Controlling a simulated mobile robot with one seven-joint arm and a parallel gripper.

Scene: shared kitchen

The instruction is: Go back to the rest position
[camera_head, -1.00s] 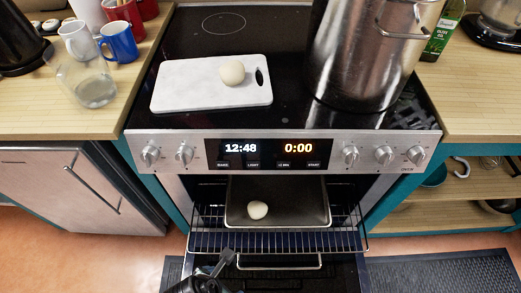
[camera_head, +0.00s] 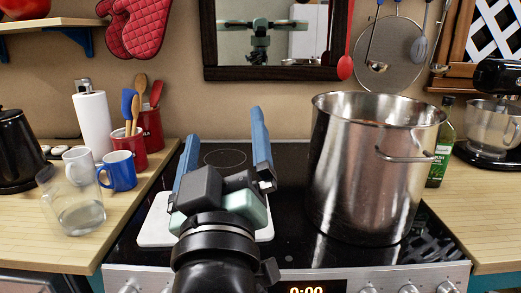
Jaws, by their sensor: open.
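My gripper (camera_head: 224,140) is raised in front of the stove, in the lower middle of the head view. Its two blue fingers are spread apart and point up and away, with nothing between them. It covers most of the white cutting board (camera_head: 153,228) on the stovetop (camera_head: 292,222), and whatever lies on that board is hidden. The oven's open door and rack are below the picture now.
A large steel pot (camera_head: 350,190) stands on the stovetop to the right of my gripper. A mirror (camera_head: 285,72) hangs behind.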

